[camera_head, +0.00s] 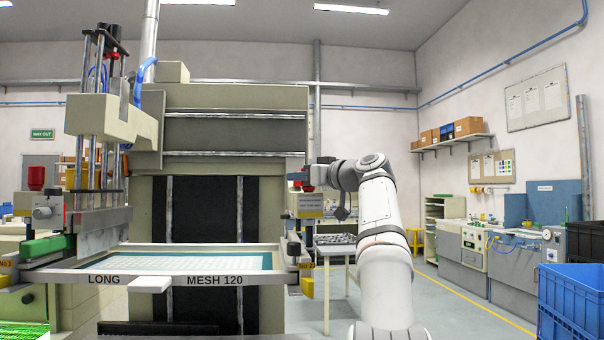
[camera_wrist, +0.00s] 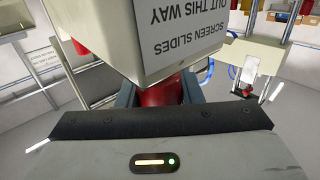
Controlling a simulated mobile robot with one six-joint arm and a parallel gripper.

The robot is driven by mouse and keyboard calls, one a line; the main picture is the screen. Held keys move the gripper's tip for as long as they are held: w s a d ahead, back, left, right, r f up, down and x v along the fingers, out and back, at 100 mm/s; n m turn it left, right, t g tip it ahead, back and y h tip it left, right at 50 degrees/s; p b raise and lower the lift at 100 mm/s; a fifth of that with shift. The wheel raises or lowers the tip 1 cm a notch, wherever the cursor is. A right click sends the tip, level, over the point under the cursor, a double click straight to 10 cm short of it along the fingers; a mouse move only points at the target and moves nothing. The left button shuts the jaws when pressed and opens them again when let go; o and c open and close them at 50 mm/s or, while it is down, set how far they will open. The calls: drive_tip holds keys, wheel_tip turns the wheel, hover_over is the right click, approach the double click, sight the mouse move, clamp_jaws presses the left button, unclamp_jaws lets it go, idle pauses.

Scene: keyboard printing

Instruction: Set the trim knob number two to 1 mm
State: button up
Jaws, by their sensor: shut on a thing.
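The red trim knob on the right-hand block, marked No.2, shows in the wrist view (camera_wrist: 160,93) between my dark fingers. My gripper (camera_wrist: 158,96) is shut on this knob, below the block with the "screen slides out this way" sign in that picture. In the head view my gripper (camera_head: 303,179) is small, at the top of the right-hand block (camera_head: 309,203), with my arm reaching in from the right. The yellow No.2 label (camera_head: 307,266) sits lower on that side. No scale or setting on the knob can be read.
The screen frame (camera_head: 262,279), marked "LONG" and "MESH 120", lies across the press. Another red knob (camera_head: 36,178) stands on the left side, above the No.1 label (camera_head: 7,264). A blue crate (camera_head: 570,300) is at the right. Open floor lies behind my arm.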

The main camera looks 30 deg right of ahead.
drive_tip(key=shift+a+n+g+y+p, duration=0.1)
drive_tip(key=shift+n+g+y+p, duration=0.5)
drive_tip(key=shift+n+y+p, duration=0.9)
drive_tip(key=shift+a+f+y, duration=0.1)
drive_tip(key=shift+y, duration=0.4)
drive_tip(key=o, duration=1)
drive_tip(key=shift+c, duration=0.2)
drive_tip(key=b+v, duration=0.1)
drive_tip(key=v, duration=0.7)
